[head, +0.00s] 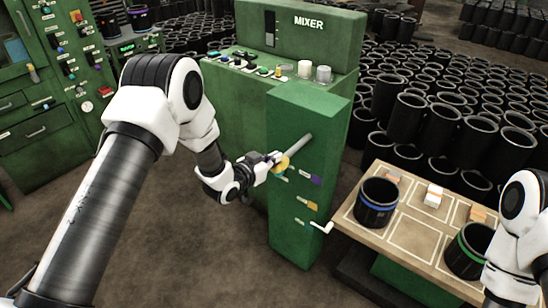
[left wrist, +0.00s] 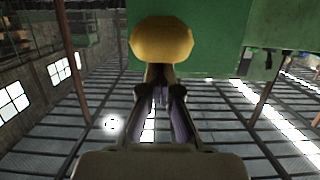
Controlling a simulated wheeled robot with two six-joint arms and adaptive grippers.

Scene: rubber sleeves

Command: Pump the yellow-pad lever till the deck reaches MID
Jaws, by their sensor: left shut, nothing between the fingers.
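A round yellow pad (head: 281,163) sits at the side of the green cabinet, beside a grey bar (head: 295,148) that slants up to the right. My left gripper (head: 274,159) is shut and empty, with its tips at the pad. In the left wrist view the yellow pad (left wrist: 161,40) fills the space just beyond my closed fingers (left wrist: 160,84); I cannot tell whether they touch it. The wooden deck (head: 402,239) stands at the right, with marked squares. A MID mark is not readable. My right arm shows at the right edge, its gripper out of view.
A blue-banded sleeve (head: 377,205) and a green-banded sleeve (head: 468,253) stand on the deck. Many black sleeves fill the back right. Floor is clear in front.

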